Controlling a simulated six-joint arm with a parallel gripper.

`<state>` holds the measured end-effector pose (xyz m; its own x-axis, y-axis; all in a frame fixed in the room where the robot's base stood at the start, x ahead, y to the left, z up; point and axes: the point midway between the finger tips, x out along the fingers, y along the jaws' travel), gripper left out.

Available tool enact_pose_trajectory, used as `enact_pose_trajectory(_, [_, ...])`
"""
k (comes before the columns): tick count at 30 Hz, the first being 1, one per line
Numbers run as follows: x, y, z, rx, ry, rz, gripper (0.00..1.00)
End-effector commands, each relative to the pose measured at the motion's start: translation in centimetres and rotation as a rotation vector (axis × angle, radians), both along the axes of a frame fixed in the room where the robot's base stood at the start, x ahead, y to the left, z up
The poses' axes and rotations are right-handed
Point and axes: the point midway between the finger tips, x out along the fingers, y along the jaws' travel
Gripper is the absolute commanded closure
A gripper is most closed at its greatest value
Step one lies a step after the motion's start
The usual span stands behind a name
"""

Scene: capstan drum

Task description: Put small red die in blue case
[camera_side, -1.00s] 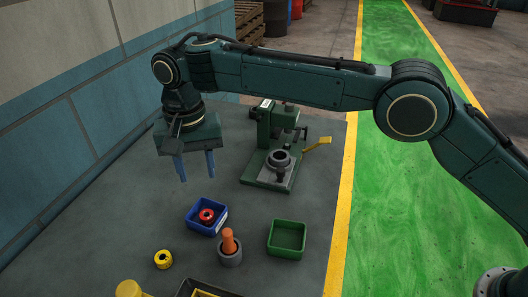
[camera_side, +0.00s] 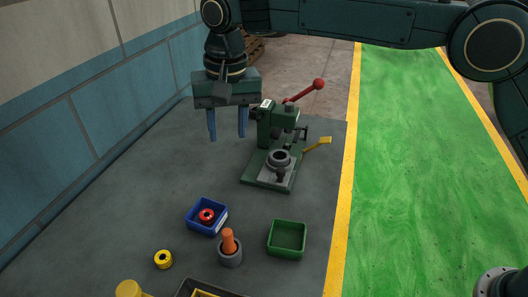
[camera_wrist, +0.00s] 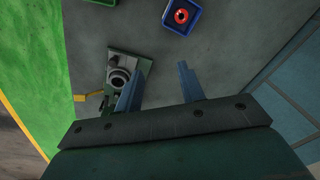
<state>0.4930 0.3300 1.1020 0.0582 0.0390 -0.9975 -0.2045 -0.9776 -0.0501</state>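The small red die (camera_side: 207,216) is a red ring with a dark centre. It lies inside the blue case (camera_side: 193,224), an open box on the grey table. Both also show at the top of the wrist view, the die (camera_wrist: 181,16) within the case (camera_wrist: 167,22). My gripper (camera_side: 228,138) is open and empty, its two blue fingers apart and pointing down. It hangs high above the table, behind the blue case in the side view. In the wrist view nothing is between the fingers (camera_wrist: 156,80).
A green press (camera_side: 272,160) with a red-knobbed lever (camera_side: 319,84) stands right of my gripper. A green case (camera_side: 288,239), an orange-handled tool in a grey cup (camera_side: 230,254) and a yellow ring (camera_side: 163,259) are at the front. The table's left side is clear.

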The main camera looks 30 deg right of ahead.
Motion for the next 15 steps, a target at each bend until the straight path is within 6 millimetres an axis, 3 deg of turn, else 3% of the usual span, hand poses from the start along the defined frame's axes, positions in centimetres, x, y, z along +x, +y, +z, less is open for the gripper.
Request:
enact_pose_trajectory(1, [-0.2, -1.5, 1.4, 0.006, -0.013, 0.001, 0.61])
enact_pose_trajectory(6, [-1.3, -5.8, 4.5, 0.020, -0.050, 0.020, 0.61])
enact_pose_trajectory(15, [-4.8, -13.2, 8.7, 0.033, -0.121, 0.053, 0.61])
